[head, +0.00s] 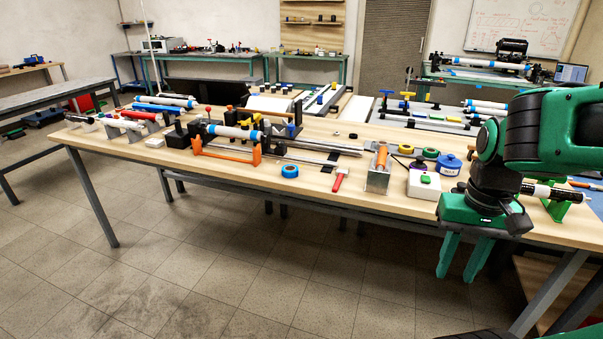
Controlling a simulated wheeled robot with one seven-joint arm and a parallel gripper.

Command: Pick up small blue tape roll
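A small blue tape roll (290,170) lies flat near the front edge of the long wooden table (227,173), just left of the red-headed hammer. My gripper (456,274) is at the right, pointing down in front of the table's front edge. Its two green fingers are apart with nothing between them, so it is open and empty. It is well to the right of the tape roll and apart from it. The tape roll is in plain view.
A red-headed hammer (340,180) lies right of the roll, with an orange roller (381,157) in a metal holder beyond. An orange stand (255,154) is to its left. A white box (424,183) and blue pot (449,164) stand nearer my arm. Tiled floor (230,255) in front is clear.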

